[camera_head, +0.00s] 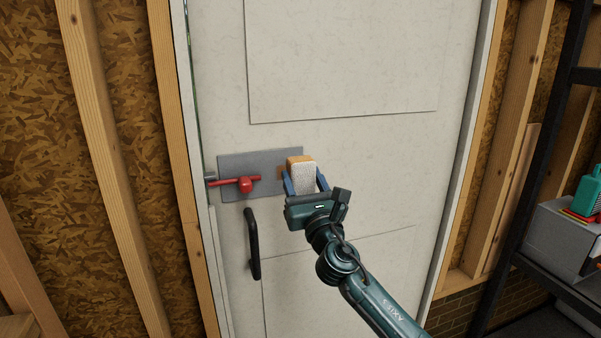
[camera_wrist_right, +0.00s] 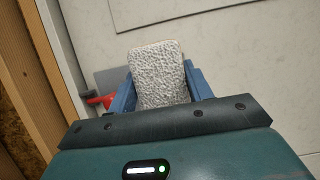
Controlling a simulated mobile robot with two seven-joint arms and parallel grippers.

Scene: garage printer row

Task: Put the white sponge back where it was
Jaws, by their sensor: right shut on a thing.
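The white sponge (camera_head: 303,178) has a rough white face and a tan-orange back layer. My right gripper (camera_head: 305,184) is shut on it, with a blue finger on each side. In the head view it is in front of the white door, over the right end of a grey plate (camera_head: 232,166). I cannot tell whether the sponge touches the plate or door. In the right wrist view the sponge (camera_wrist_right: 160,75) stands upright between the fingers (camera_wrist_right: 161,88). My left gripper is not in view.
A red latch handle (camera_head: 245,184) sits on the plate's left part, left of the sponge. A black door pull (camera_head: 252,244) is below. Wooden studs frame the door (camera_head: 350,60). A dark shelf rack (camera_head: 555,275) with a grey box (camera_head: 560,240) stands at the right.

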